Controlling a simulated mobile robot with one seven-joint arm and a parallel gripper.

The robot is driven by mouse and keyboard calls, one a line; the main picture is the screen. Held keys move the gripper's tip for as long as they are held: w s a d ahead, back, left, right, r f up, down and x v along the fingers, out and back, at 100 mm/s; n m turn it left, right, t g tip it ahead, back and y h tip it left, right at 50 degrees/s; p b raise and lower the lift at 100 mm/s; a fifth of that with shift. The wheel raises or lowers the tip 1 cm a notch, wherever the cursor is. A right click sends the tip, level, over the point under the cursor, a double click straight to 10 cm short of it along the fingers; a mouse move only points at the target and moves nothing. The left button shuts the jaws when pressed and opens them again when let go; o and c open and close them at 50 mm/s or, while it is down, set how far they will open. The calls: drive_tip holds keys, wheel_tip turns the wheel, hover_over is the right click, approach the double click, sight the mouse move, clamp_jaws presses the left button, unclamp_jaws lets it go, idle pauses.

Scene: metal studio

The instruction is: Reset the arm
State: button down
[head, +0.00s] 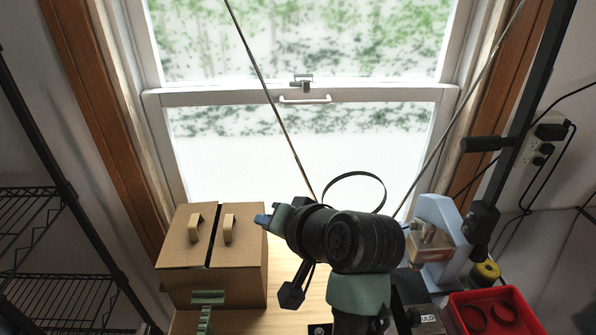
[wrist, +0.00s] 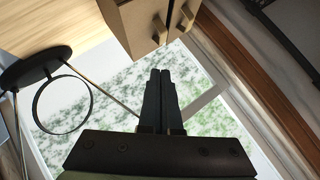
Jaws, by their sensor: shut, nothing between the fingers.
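My arm rises from the front of the wooden table (head: 285,290) in the head view, its wrist bent over to the left. My gripper (head: 262,219) points left, near the right top edge of the cardboard box (head: 240,275). In the wrist view my gripper (wrist: 160,73) has its two dark fingers together with nothing between them. The box (wrist: 128,28) also shows there, beyond the fingertips. I cannot tell the exact gap between my gripper and the box.
The box has two tan handles (head: 195,228) on top. A window (head: 300,150) stands behind. A grey-blue press (head: 440,215) with a black lever and a red bin (head: 455,308) holding dark rings are at right. Wire shelves (head: 50,240) stand at left.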

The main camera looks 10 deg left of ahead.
drive_tip(key=w+d+r+t+h, duration=0.1)
drive_tip(key=d+r+t, duration=0.35)
drive_tip(key=r, duration=0.65)
drive_tip(key=w+d+r+t+h, duration=0.1)
drive_tip(key=d+r+t+h, duration=0.15)
drive_tip(key=r+t, duration=0.55)
drive_tip(key=s+d+r+t+h, duration=0.2)
drive_tip(key=s+d+r+t, duration=0.1)
drive_tip(key=s+r, duration=0.4)
drive_tip(key=s+d+r+t+h, duration=0.3)
drive_tip(key=s+r, duration=0.4)
drive_tip(key=r, duration=0.7)
drive_tip(key=shift+s+d+t, duration=0.35)
drive_tip(key=shift+d+t, duration=0.25)
drive_tip(key=shift+t, duration=0.25)
